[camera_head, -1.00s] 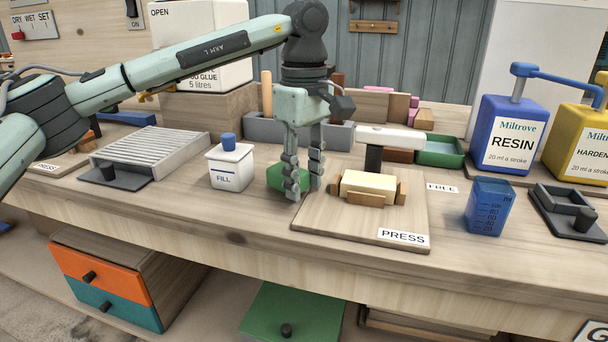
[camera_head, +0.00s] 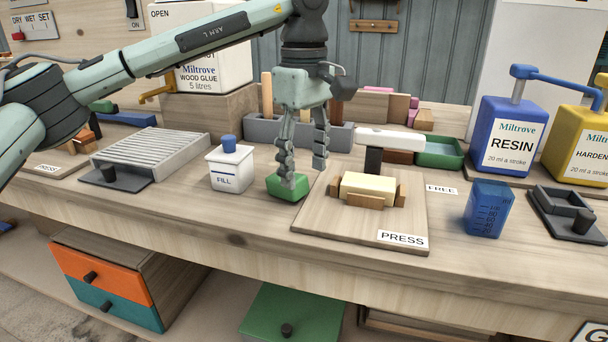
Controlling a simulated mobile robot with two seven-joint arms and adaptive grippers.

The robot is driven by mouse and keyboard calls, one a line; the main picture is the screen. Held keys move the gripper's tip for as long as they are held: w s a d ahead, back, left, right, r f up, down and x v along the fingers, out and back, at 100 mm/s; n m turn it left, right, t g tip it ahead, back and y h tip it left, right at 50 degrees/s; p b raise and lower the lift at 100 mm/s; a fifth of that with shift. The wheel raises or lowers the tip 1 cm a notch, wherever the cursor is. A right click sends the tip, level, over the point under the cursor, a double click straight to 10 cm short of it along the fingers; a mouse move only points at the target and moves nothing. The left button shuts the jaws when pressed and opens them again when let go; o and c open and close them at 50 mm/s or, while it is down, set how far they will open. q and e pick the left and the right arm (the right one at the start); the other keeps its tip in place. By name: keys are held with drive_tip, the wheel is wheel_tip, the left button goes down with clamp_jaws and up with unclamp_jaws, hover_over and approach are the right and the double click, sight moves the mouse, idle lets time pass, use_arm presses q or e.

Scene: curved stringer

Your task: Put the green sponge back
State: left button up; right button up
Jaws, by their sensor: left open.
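The green sponge (camera_head: 288,188) lies on the bench between the white FILL pot and the PRESS board. My left gripper (camera_head: 304,172) is open just above it, with one finger over the sponge and the other to its right, over the board's edge. The fingers hide part of the sponge's top, and I cannot tell whether one touches it. A green-rimmed tray (camera_head: 440,152) stands farther back on the right. My right gripper is not in view.
The white FILL pot (camera_head: 230,165) stands close left of the sponge. The PRESS board (camera_head: 340,232) carries a cream block (camera_head: 368,187) between wooden pieces. A grey rack (camera_head: 262,132) stands behind. A blue measuring cup (camera_head: 488,208) is to the right.

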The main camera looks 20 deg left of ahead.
use_arm(q)
wheel_tip(320, 180, up, 10)
drive_tip(key=shift+p, duration=0.3)
